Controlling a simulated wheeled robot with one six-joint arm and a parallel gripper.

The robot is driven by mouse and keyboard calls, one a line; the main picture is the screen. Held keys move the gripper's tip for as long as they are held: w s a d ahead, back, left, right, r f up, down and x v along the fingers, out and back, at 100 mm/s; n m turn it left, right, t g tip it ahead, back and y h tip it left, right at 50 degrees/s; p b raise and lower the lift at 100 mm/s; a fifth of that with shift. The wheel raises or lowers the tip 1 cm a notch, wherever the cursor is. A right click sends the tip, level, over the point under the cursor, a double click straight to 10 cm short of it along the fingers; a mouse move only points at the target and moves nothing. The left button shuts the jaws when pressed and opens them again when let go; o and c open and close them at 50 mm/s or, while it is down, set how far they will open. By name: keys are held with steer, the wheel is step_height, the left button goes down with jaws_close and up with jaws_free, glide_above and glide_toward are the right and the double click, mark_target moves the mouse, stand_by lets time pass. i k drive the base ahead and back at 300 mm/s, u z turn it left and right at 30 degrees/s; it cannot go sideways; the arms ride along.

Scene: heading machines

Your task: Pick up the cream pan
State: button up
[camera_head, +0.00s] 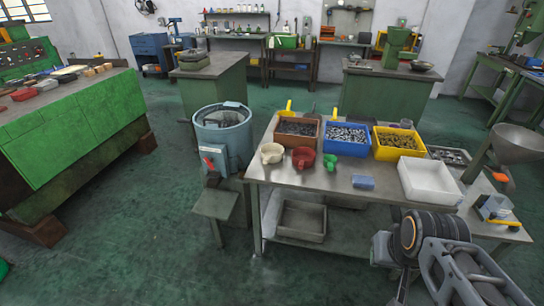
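The cream pan (272,153) sits on the near left part of the metal table, in front of the brown bin. It looks like a small scoop-like pan with a short handle, standing upright. My arm (466,270) is folded at the bottom right, in front of the table and well apart from the pan. My gripper cannot be made out clearly among the grey arm parts, so its opening is unclear. Nothing is seen touching the pan.
A red pan (303,158) and a smaller green pan (330,162) stand right of it. Brown (297,141), blue (346,150) and yellow (399,156) bins of parts stand behind. A white tray (429,196) and blue block (363,182) lie right. A round machine (225,150) stands left.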

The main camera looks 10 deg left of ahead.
mark_target(271, 153)
steer(key=k, duration=0.6)
steer(key=u, duration=0.7)
steer(key=i, duration=0.6)
steer(key=u, duration=1.15)
steer(key=i, duration=2.05)
steer(key=z, duration=0.65)
